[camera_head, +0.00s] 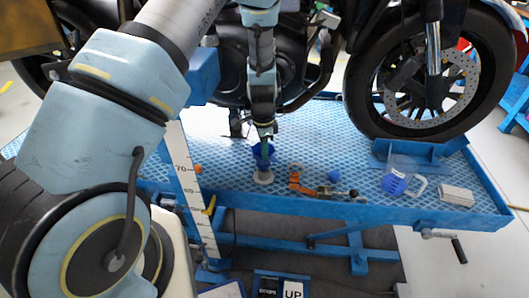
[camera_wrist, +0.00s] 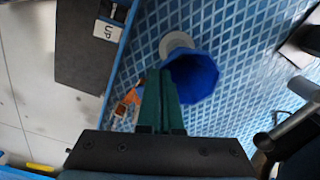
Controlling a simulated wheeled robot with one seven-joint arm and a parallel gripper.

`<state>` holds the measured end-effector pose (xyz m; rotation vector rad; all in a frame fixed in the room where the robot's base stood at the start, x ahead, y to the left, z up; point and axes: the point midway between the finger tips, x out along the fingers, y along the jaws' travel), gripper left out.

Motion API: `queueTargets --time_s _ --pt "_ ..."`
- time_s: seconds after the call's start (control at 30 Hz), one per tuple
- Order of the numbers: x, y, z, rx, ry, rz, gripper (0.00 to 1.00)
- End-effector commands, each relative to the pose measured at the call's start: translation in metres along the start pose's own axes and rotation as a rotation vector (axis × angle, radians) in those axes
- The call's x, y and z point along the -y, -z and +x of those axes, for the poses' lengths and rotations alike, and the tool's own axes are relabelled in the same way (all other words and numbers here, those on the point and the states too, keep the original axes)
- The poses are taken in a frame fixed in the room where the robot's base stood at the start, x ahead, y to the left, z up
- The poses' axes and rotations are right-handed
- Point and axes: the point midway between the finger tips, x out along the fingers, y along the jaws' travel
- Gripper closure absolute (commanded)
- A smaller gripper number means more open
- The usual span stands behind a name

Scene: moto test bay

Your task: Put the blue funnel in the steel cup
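The blue funnel (camera_head: 262,156) is at the near-middle of the blue bench, wide mouth up. In the wrist view the funnel (camera_wrist: 196,77) shows its open mouth, just right of the fingertips. My gripper (camera_head: 266,140) points down at the funnel. In the wrist view its green fingers (camera_wrist: 159,85) are close together at the funnel's rim and look shut on its wall. A pale grey round thing (camera_head: 264,177), seemingly the steel cup, is directly below the funnel. It also shows in the wrist view (camera_wrist: 174,41), partly hidden by the funnel. Whether the funnel touches it I cannot tell.
An orange tool with a dark ball end (camera_head: 318,190) lies right of the funnel, near a small blue object (camera_head: 335,176). A clear jug with blue in it (camera_head: 397,184) and a grey block (camera_head: 457,195) are further right. A motorcycle wheel (camera_head: 430,75) stands behind.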

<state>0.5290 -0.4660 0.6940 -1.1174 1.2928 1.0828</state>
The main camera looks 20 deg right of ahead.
Motion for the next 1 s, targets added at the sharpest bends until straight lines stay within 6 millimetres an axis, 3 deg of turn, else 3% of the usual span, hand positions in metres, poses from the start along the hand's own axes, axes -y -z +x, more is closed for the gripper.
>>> queueTargets --time_s 1.0 --pt "0.000 0.000 0.014 0.000 0.001 0.000 1.00"
